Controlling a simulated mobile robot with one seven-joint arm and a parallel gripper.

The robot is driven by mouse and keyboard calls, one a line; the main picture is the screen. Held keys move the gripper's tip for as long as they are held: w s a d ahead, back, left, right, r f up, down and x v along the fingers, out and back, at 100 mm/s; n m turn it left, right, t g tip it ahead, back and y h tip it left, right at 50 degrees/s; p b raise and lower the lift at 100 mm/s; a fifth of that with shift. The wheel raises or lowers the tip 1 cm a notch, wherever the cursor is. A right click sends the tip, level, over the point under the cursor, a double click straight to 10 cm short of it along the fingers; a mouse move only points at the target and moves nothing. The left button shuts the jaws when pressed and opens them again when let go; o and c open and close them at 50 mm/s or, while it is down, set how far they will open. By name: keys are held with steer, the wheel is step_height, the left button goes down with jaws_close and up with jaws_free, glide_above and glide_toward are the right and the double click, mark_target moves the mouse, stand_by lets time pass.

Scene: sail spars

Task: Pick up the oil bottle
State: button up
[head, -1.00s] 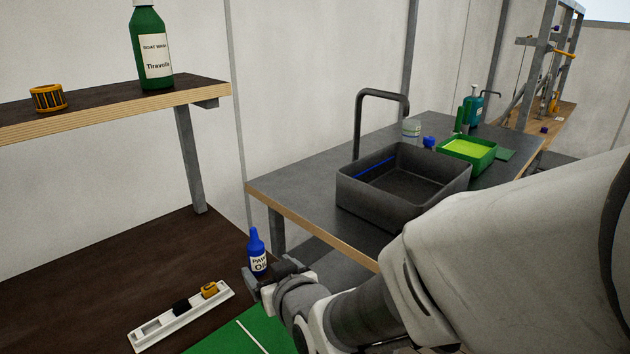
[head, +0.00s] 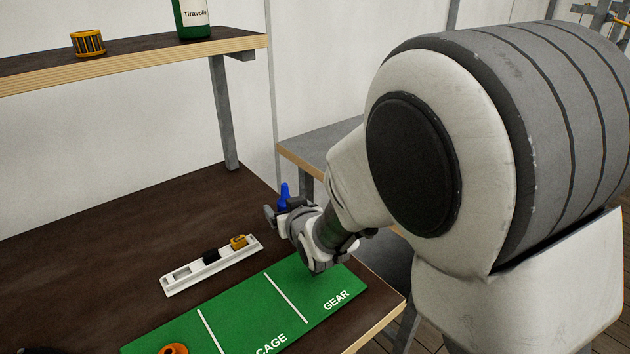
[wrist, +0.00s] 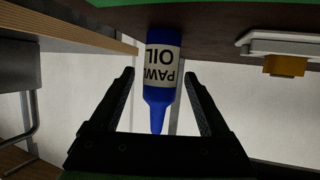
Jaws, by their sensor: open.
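The oil bottle is blue with a white "PAWL OIL" label. In the head view only its upper part (head: 284,192) shows above my gripper (head: 280,214), which hides the rest. It stands near the back right edge of the dark bench (head: 120,225). In the wrist view the oil bottle (wrist: 162,62) appears upside down, nozzle towards the palm. My gripper (wrist: 159,74) is open, with one finger on each side of the bottle and a visible gap at both sides.
A white tray (head: 180,284) with a black piece (head: 211,256) and a yellow piece (head: 239,241) lies left of my gripper. A green mat (head: 245,310) marked "CAGE" and "GEAR" is in front. A shelf (head: 130,62) above holds a green bottle (head: 194,18) and a yellow-black item (head: 88,43).

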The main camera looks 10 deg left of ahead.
steer(key=shift+w+a+f, duration=0.1)
steer(key=shift+w, duration=0.1)
jaws_close()
stand_by(0.3)
